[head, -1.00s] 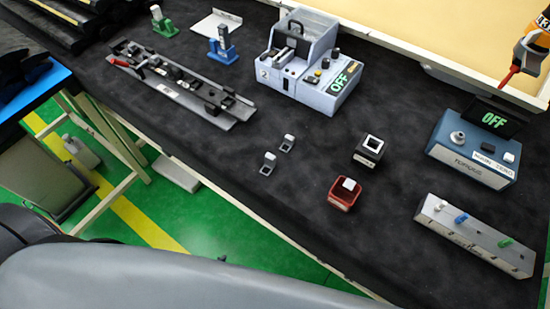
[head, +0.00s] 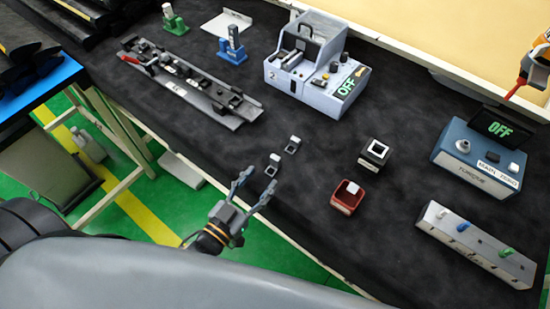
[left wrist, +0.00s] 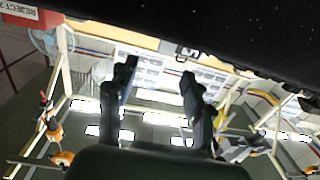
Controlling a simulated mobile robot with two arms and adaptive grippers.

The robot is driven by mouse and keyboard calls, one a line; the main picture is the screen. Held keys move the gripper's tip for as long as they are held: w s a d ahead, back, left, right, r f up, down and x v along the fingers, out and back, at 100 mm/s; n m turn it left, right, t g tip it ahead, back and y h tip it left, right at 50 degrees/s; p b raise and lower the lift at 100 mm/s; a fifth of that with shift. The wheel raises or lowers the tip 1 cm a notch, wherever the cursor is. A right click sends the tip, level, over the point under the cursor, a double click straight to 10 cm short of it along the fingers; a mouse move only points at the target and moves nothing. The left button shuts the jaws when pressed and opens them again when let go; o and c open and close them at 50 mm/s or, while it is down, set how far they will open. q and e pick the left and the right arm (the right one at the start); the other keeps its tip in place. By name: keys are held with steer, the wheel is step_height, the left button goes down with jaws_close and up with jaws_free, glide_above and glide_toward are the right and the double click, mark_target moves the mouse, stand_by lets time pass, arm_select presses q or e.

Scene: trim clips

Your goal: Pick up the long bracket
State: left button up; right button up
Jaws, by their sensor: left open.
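Two small grey brackets with pale upright ends lie on the dark bench mat: a farther bracket (head: 292,145) and a nearer bracket (head: 273,164). I cannot tell which is the long one. My left gripper (head: 255,184) is open and empty, at the bench's front edge just short of the nearer bracket in the head view. Its two spread fingers also show in the left wrist view (left wrist: 159,72), with nothing between them. No bracket is clear in that view. My right gripper is in neither view.
A long metal fixture (head: 190,82) lies at the back left. A grey-blue OFF machine (head: 310,65) stands behind. A black square block (head: 374,153), a red box (head: 346,197), a torque unit (head: 478,160) and a grey slotted block (head: 475,244) stand to the right. Mat around the brackets is clear.

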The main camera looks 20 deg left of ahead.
mark_target(274, 160)
arm_select(q)
steer(key=shift+x, duration=0.85)
steer(key=x, duration=0.1)
steer(key=p+x, duration=0.1)
steer(key=x, duration=0.1)
steer(key=p+x, duration=0.1)
steer(key=shift+w+a+f, duration=0.1)
steer(key=shift+w+a, duration=0.15)
steer(key=shift+w, duration=0.25)
steer(key=shift+w+d+f, duration=0.1)
steer(key=shift+w, duration=0.1)
steer(key=c, duration=1)
